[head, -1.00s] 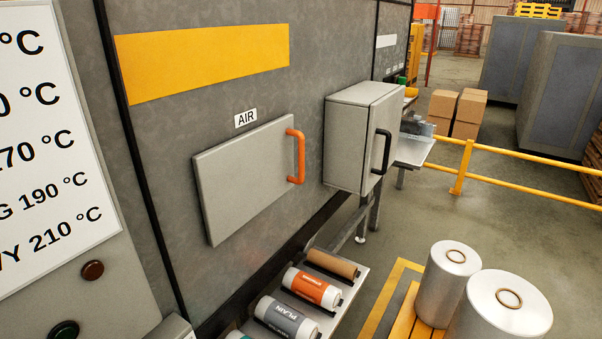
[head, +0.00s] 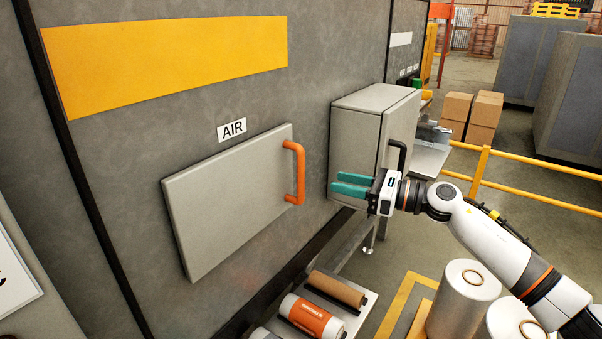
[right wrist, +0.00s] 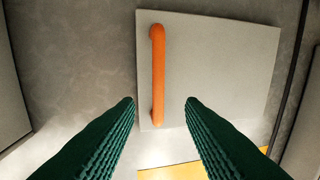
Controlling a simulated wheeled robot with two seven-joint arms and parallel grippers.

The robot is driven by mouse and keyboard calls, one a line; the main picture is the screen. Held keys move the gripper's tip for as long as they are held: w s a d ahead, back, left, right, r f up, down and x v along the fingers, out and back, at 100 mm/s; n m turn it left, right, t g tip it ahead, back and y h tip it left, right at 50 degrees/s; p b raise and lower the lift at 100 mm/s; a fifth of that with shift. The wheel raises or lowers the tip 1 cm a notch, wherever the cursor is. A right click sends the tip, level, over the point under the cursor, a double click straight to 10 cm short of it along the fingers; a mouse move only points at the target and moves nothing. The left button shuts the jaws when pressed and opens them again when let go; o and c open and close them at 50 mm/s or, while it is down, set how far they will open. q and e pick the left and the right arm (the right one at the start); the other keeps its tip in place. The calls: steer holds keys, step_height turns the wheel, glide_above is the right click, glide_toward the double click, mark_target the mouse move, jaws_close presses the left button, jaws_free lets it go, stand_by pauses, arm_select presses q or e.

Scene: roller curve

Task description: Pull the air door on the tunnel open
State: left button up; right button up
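The air door (head: 230,200) is a light grey panel on the dark grey tunnel wall, under an AIR label (head: 232,130). It looks shut. Its orange handle (head: 297,172) is an upright bar at the door's right edge. My right gripper (head: 334,184) is to the right of the handle, apart from it, with teal fingers pointing left towards it. In the right wrist view the fingers (right wrist: 160,105) are spread and empty, and the orange handle (right wrist: 158,75) shows ahead, roughly in line with the gap between them. My left gripper is not in view.
A grey cabinet (head: 355,140) with a black handle stands just behind my right gripper. A rack with an orange-labelled roll (head: 310,318) and a brown roll (head: 335,289) is below the door. Silver rolls (head: 465,305) stand under my right arm. A yellow rail (head: 540,191) runs at right.

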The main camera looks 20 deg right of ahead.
steer(key=p, duration=0.4)
glide_above(301, 196)
steer(key=d, duration=0.1)
steer(key=shift+w+a, duration=0.35)
steer(key=shift+w, duration=0.15)
steer(key=shift+c, duration=0.6)
jaws_close()
